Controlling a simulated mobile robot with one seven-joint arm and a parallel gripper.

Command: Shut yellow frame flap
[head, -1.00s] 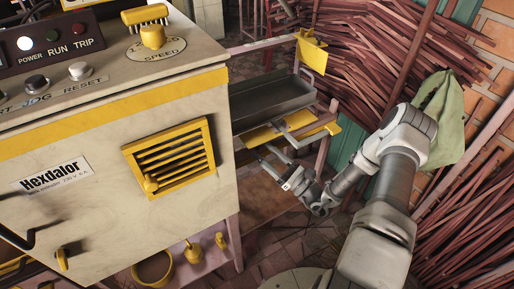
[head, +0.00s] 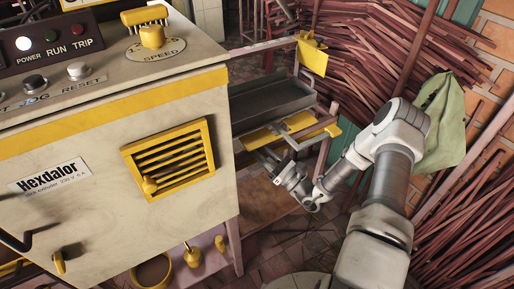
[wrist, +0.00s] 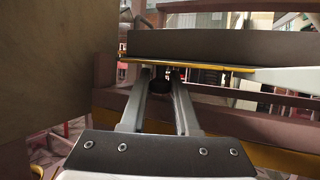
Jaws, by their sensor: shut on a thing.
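A flat yellow flap (head: 262,137) lies nearly level beside the beige machine, just below a dark tray, with a grey bar across it. In the wrist view the yellow flap (wrist: 215,67) shows edge-on above my fingertips. My gripper (head: 268,153) reaches under its near edge. In the wrist view my gripper (wrist: 161,82) is shut on a small dark knob (wrist: 160,86) under the flap's edge. Most of the flap's underside and hinge are hidden.
The beige machine (head: 90,150) with a yellow-framed grille (head: 168,158) stands close to the left. The dark tray (head: 270,103) is above the flap. An upright yellow plate (head: 313,58) and bundles of sticks (head: 370,40) stand behind. Rails (wrist: 250,125) cross below.

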